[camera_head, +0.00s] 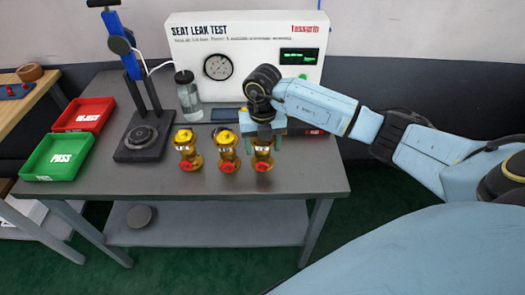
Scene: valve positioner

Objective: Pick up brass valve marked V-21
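Three brass valves with red fronts stand upright in a row on the grey bench: a left one (187,150), a middle one (228,152) and a right one (262,160). Their markings are too small to read, so I cannot tell which is V-21. My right gripper (263,145) points down over the right valve. Its greenish fingers stand open on either side of that valve's top, and the gripper hides part of it. My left gripper is not in view.
A seat leak test box (205,45) with a gauge stands behind, with a clear bottle (189,98) before it. A black stand (145,135) with a blue column, a green PASS tray (58,157) and a red tray (83,116) are at left. The bench front is clear.

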